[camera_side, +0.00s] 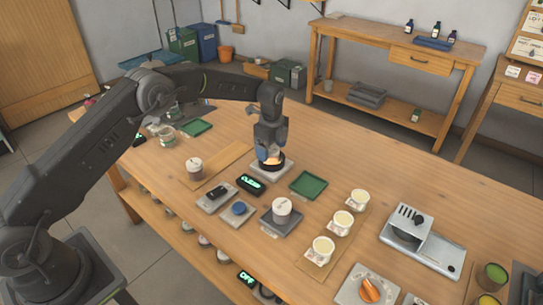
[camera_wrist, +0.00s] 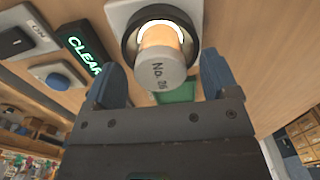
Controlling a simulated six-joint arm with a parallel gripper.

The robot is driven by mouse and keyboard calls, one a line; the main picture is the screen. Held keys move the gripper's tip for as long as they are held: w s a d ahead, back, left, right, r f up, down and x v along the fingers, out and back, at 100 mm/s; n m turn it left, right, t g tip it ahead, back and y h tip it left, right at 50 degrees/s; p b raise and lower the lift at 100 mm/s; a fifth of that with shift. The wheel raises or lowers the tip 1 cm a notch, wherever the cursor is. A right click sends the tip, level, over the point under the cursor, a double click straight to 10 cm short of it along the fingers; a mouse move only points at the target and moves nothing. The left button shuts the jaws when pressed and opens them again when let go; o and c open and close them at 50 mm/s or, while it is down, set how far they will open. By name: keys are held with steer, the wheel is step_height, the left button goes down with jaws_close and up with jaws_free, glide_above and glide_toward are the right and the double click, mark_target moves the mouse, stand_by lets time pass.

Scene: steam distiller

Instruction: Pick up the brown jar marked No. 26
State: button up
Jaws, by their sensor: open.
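The jar marked No. 26 (camera_wrist: 165,70) has a pale grey lid with the marking and an orange-brown body lit by a glow. It stands in a black ring (camera_wrist: 131,42) on a light grey base plate. In the side view, the ring (camera_side: 281,166) is on the table under my gripper (camera_side: 268,152), and the jar is largely hidden. My gripper's blue fingers also show in the wrist view (camera_wrist: 162,66), open, one on each side of the jar. I see gaps between the fingers and the jar.
A display reading CLEAR (camera_wrist: 84,54) is left of the ring. A green tray (camera_side: 309,184) lies to the right, with a lidded jar (camera_side: 282,207) on a grey plate nearby. Several cream-topped cups (camera_side: 343,221) stand on a wooden strip. Bare table lies behind the green tray.

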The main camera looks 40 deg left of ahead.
steer(key=shift+f, duration=0.45)
steer(key=c, duration=1.1)
steer(key=shift+r, duration=0.1)
